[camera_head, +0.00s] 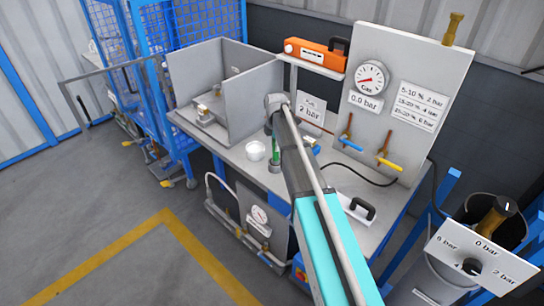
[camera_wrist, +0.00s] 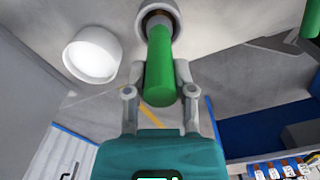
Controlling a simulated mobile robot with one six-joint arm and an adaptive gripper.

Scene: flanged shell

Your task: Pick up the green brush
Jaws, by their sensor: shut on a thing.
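The green brush (camera_wrist: 160,70) shows in the wrist view as a thick green handle. Its far end meets a light round cup-like holder (camera_wrist: 140,22) with a dark brownish inside; I cannot tell how deep it sits. My gripper (camera_wrist: 160,78) has its two grey fingers closed on either side of the handle. In the head view, a small green upright part of the brush (camera_head: 276,152) shows beside my arm on the grey workbench. My arm hides most of my gripper and the brush there.
A white bowl (camera_head: 255,150) stands just left of the brush. A grey walled booth (camera_head: 225,90) is at the bench's left. A gauge panel (camera_head: 400,90), valves and a black-handled block (camera_head: 357,208) are on the right. An orange case (camera_head: 315,54) sits on a shelf behind.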

